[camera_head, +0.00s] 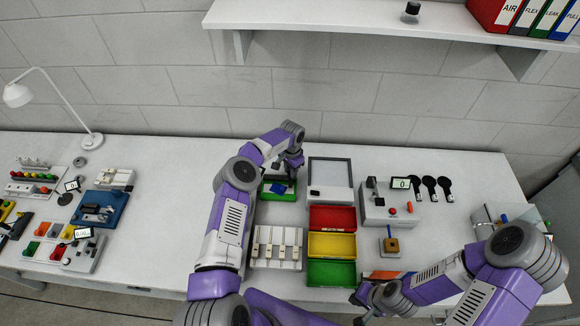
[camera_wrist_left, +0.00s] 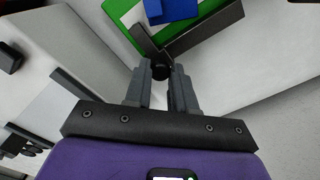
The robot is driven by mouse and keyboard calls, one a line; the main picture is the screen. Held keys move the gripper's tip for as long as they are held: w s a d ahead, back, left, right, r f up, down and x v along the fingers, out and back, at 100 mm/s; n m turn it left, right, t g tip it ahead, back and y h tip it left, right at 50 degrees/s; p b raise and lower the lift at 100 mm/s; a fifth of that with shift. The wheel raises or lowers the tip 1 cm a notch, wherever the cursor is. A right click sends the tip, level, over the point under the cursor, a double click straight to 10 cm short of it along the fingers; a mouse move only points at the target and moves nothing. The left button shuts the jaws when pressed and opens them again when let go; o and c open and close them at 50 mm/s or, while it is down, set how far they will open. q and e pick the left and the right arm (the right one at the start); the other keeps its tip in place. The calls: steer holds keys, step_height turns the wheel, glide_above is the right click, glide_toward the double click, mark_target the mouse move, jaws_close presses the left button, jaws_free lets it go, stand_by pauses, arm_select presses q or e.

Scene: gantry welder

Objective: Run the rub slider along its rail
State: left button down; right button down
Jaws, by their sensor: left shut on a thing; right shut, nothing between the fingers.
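The rub slider's fixture shows in the head view as a green base (camera_head: 270,196) with a blue block (camera_head: 278,187), partly hidden by my left arm. In the left wrist view, the green base (camera_wrist_left: 203,42) carries the blue block (camera_wrist_left: 170,9) beside a dark bar (camera_wrist_left: 144,40). A black round knob (camera_wrist_left: 161,71) is between the fingertips of my left gripper (camera_wrist_left: 160,66), which is shut on it. My left gripper (camera_head: 294,162) is above the far side of the fixture in the head view. My right gripper (camera_head: 372,298) is shut and empty near the front edge.
Red, yellow and green bins (camera_head: 332,217) stand right of the fixture, below a white framed panel (camera_head: 329,178). A block of white levers (camera_head: 277,246) is in front. A grey box with a display (camera_head: 390,205) stands right. A shelf (camera_head: 350,19) overhangs the back.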

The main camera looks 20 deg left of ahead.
arm_select(q)
steer(key=shift+w+d, duration=0.1)
steer(key=shift+d, duration=0.05)
steer(key=c, duration=0.9)
jaws_free()
steer(key=shift+d, duration=0.1)
steer(key=shift+c, duration=0.2)
steer(key=shift+r, duration=0.1)
steer(key=shift+r, duration=0.4)
step_height(320, 180, up, 7)
steer(key=shift+f+b, duration=0.2)
steer(key=shift+b, duration=0.1)
